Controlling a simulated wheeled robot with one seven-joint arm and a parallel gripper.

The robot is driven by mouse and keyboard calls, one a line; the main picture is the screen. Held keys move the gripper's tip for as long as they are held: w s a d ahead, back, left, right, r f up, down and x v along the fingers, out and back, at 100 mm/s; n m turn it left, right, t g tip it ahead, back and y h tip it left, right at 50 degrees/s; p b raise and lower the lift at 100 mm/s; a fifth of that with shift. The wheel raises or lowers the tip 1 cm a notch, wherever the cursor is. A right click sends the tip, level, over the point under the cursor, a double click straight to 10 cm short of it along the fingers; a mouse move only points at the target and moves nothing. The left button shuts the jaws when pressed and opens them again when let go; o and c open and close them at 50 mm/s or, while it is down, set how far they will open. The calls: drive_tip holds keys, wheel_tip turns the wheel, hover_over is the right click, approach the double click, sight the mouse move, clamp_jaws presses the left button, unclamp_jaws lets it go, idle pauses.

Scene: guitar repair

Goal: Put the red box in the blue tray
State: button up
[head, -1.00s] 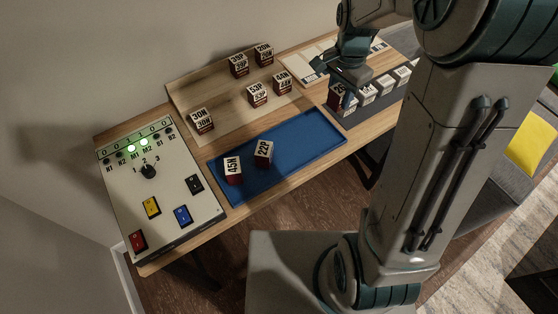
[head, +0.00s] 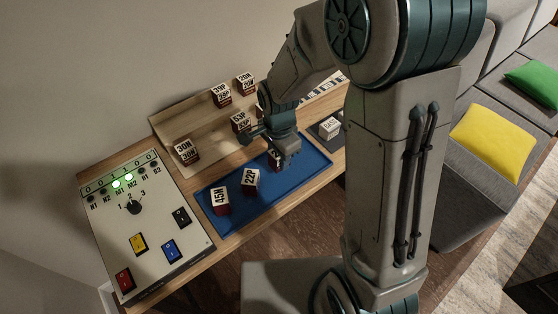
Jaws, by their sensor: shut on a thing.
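The blue tray (head: 232,212) lies on the wooden workbench. Two dark red boxes with white labelled tops stand in its left part, box 45N (head: 221,199) and box 22P (head: 250,181). My gripper (head: 282,164) is over the tray's right part, shut on a red box (head: 272,160). Only a small part of the held box shows at the gripper's left; its label is hidden. I cannot tell whether it touches the tray floor.
A wooden board behind the tray bears box 30N (head: 187,152), box 39P (head: 221,95), box 20N (head: 246,83) and box 53P (head: 240,122). A switch panel (head: 150,222) stands left. A dark rack with a white-topped block (head: 329,128) is right, partly behind my arm.

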sight(279, 163)
drive_tip(key=shift+f, duration=1.35)
drive_tip(key=shift+f, duration=0.2)
drive_tip(key=o, duration=1.1)
drive_tip(key=shift+c, duration=0.2)
drive_tip(key=shift+r, duration=0.1)
